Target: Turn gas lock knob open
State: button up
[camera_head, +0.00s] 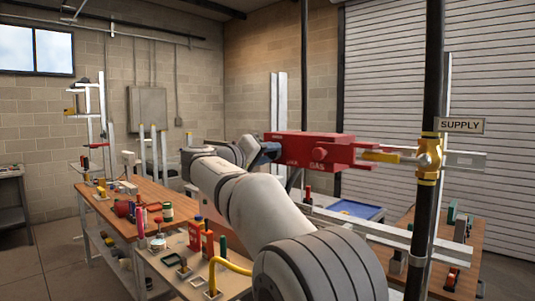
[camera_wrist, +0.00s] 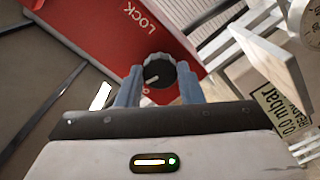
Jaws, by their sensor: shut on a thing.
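The gas lock is a red box (camera_head: 318,147) on the yellow handle of a brass supply valve (camera_head: 428,157) in the head view. In the wrist view its red face (camera_wrist: 120,28) carries white "LOCK" lettering. A dark grey ribbed knob (camera_wrist: 158,68) with a pale pointer line sits on that face. The pointer points to the lower left in the picture. My gripper (camera_wrist: 160,82) has its blue fingers on either side of the knob and is shut on it. In the head view my gripper (camera_head: 267,152) meets the left end of the box, and the knob in its grip is hidden.
A black vertical pipe (camera_head: 430,80) carries the valve, with a "SUPPLY" sign (camera_head: 461,125) beside it. A gauge (camera_wrist: 310,25) and a "mbar" label (camera_wrist: 280,110) lie right in the wrist view. Cluttered workbenches (camera_head: 155,196) stand at the left.

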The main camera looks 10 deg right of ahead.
jog(key=shift+n, duration=0.8)
jog(key=o, duration=1)
jog(key=shift+c, duration=0.2)
jog(key=shift+a, duration=0.1)
jog(key=b+v, duration=0.1)
jog(key=v, duration=0.6)
jog(key=shift+s+a, duration=0.25)
